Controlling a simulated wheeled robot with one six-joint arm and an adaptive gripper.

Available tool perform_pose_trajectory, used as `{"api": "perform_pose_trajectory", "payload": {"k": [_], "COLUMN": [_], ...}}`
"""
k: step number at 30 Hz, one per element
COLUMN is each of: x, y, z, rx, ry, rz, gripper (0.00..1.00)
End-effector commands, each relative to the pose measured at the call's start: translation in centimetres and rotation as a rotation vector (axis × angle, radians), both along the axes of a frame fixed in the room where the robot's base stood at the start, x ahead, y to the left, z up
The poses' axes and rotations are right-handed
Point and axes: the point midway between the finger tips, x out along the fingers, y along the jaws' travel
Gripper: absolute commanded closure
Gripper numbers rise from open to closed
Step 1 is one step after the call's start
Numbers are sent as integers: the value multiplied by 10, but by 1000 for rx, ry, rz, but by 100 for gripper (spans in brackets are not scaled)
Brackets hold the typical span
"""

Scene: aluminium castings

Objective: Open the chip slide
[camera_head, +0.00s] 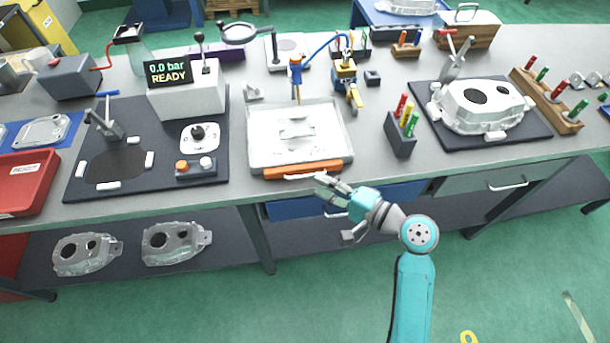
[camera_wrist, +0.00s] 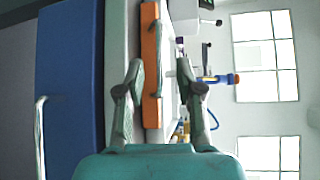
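The chip slide shows as an orange front bar (camera_head: 303,170) with a pale handle (camera_head: 303,177), low on the near edge of a white tray-like fixture (camera_head: 257,133) on the bench. My gripper (camera_head: 326,182) is just in front of the bench edge, close to the right part of the handle. In the wrist view, the orange bar (camera_wrist: 152,45) and its handle (camera_wrist: 154,80) lie between the two spread fingers of my gripper (camera_wrist: 160,76). The fingers are open, and I see no contact with the handle. The slide looks closed against the fixture.
A blue drawer (camera_head: 290,209) with a pale handle sits under the bench just below my gripper; it also shows in the wrist view (camera_wrist: 70,75). A dark holder (camera_head: 400,139) with coloured tools stands to the right. The floor in front is clear.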

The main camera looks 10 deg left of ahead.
Motion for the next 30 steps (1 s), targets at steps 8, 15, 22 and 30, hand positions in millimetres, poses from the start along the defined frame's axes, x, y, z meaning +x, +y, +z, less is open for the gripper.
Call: {"api": "perform_pose_trajectory", "payload": {"k": [8,15,22,30], "x": [21,28,29,29], "y": [40,53,54,53], "z": [-6,-8,-9,-9], "rx": [-2,-1,-1,-1], "ry": [-1,-1,-1,-1], "rz": [1,-1,-2,-2], "gripper": [64,64,64,100]}}
